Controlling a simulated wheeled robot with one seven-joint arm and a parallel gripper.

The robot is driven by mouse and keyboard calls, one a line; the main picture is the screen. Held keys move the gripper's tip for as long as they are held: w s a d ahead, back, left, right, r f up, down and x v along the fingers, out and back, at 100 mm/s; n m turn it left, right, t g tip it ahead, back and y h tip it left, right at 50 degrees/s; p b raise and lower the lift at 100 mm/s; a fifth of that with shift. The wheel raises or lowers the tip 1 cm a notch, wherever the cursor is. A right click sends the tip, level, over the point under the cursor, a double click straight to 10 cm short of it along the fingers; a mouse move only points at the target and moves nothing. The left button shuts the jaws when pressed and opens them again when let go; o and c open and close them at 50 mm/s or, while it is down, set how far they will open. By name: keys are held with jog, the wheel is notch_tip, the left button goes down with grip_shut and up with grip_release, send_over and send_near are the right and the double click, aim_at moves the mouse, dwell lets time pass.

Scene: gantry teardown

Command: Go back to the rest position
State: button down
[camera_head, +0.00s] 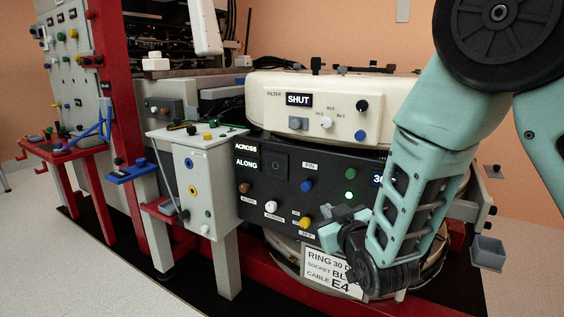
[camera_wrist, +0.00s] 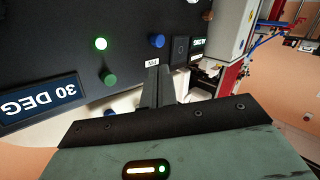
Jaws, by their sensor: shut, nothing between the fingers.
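My gripper (camera_wrist: 160,78) shows in the wrist view with its two dark fingers together and nothing between them. In the head view my gripper (camera_head: 336,220) is at the lower right, in front of the black control panel (camera_head: 276,200). The panel carries a blue PIN knob (camera_head: 306,186), a lit green lamp (camera_head: 351,173) and a green knob (camera_head: 350,197). In the wrist view the panel is upside down, with a 30 DEG display (camera_wrist: 42,103). My arm hides part of that display in the head view. I cannot tell whether the fingers touch the panel.
A cream filter housing (camera_head: 320,110) reading SHUT sits above the panel. A white box (camera_head: 205,185) on a post stands left of it. Red frame beams (camera_head: 340,300) run low in front. A grey cup (camera_head: 488,252) juts out at right. Open floor (camera_head: 90,275) lies at left.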

jog(key=s+a+f+g+y, duration=0.1)
jog(key=s+a+g, duration=0.2)
jog(key=s+g, duration=0.3)
jog(key=s+a+f+g, duration=0.2)
jog(key=s+g, duration=0.1)
jog(key=s, duration=0.5)
jog(key=s+d+r+n+g+h, duration=0.1)
jog(key=s+d+g+h, duration=0.15)
jog(key=s, duration=0.65)
jog(key=s+d+r+n+g+h, duration=0.1)
jog(key=s+d+g, duration=0.25)
jog(key=s, duration=0.55)
notch_tip(320, 180, up, 33)
jog(key=s+g+p, duration=0.1)
jog(key=p, duration=3.2)
jog(key=shift+r, duration=0.2)
jog(key=shift+a, duration=0.1)
